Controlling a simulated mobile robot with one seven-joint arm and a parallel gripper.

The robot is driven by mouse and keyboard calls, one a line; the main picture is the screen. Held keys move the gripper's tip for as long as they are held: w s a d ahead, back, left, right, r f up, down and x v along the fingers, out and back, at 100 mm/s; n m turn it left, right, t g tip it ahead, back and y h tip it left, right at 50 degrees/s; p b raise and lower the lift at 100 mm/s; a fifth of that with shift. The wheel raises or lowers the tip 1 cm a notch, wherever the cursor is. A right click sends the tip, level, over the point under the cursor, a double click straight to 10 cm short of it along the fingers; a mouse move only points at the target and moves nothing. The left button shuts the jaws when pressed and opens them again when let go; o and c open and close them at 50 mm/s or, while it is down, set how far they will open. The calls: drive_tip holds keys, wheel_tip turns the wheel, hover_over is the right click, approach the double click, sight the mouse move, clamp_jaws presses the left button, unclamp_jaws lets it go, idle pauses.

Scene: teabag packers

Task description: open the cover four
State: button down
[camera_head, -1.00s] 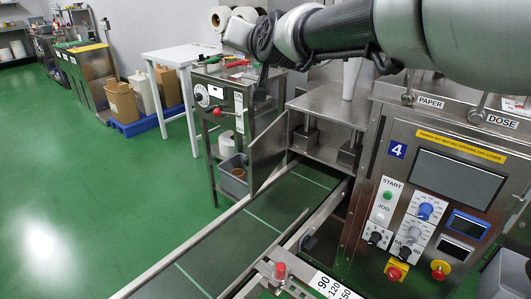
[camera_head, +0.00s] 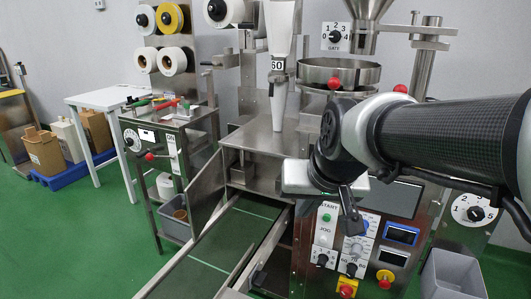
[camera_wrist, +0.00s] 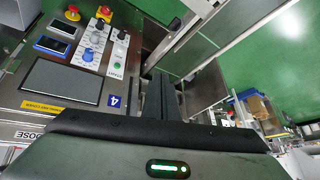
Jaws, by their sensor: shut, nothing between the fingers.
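The machine's control panel (camera_wrist: 75,65) bears a blue label 4 (camera_wrist: 113,101), seen in the wrist view; in the head view my arm hides that label. A flat steel panel, apparently a hinged cover (camera_head: 207,188), stands upright and angled at the machine's left side, above the conveyor. No part is clearly marked as cover four. My gripper (camera_head: 352,218) is in front of the control panel, pointing down, right of the steel panel and apart from it. In the wrist view its dark fingers (camera_wrist: 165,98) are together and empty.
A conveyor (camera_head: 215,245) with metal rails runs toward the front left. A side stand (camera_head: 165,135) with tools and a white table (camera_head: 105,97) are at the left. A hopper funnel (camera_head: 283,60) stands above. A grey bin (camera_head: 450,275) is at the lower right. Green floor is free at left.

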drive_tip(key=w+a+f+y+p, duration=0.2)
drive_tip(key=w+a+f, duration=0.2)
drive_tip(key=w+a, duration=0.6)
drive_tip(key=m+g+y, duration=0.1)
approach(198, 212)
drive_tip(key=x, duration=0.4)
drive_tip(key=shift+b, duration=0.4)
drive_tip(key=shift+s, duration=0.1)
